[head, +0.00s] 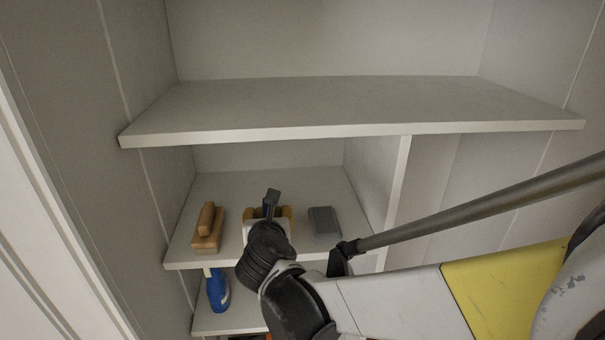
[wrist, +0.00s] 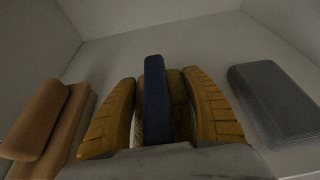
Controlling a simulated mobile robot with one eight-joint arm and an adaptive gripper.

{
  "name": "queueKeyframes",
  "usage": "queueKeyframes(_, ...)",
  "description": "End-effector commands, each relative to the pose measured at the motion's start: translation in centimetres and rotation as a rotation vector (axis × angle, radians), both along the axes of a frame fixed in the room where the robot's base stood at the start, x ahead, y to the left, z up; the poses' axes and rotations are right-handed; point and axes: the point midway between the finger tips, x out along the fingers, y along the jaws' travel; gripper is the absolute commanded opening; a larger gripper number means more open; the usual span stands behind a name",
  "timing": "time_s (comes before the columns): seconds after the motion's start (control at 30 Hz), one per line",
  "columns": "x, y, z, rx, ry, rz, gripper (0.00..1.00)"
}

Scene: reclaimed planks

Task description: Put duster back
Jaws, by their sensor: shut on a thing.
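My gripper (head: 269,212) reaches into the middle shelf compartment, its yellow fingers at either side. In the wrist view my gripper (wrist: 160,85) is shut on the duster (wrist: 155,95), which shows a dark blue upright strip with a tan, rough part behind it. In the head view the duster (head: 271,197) shows only as a dark piece sticking up between the fingers; the rest is hidden by my wrist. I cannot tell whether the duster touches the shelf (head: 240,181).
A wooden brush-like block (head: 208,230) lies left of my gripper and a grey block (head: 324,222) lies right. A blue bottle (head: 217,290) stands on the shelf below. An upper shelf board (head: 340,105) overhangs, and a divider (head: 398,190) closes the right side.

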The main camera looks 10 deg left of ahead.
Motion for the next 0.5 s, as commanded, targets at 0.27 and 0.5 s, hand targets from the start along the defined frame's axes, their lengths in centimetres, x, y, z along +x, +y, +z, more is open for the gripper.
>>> queueKeyframes(0.27, 0.0, 0.0, -0.07, 0.0, 0.0, 0.0, 0.8)
queueKeyframes(0.5, -0.27, -0.03, 0.49, 0.0, 0.0, 0.001, 0.8)
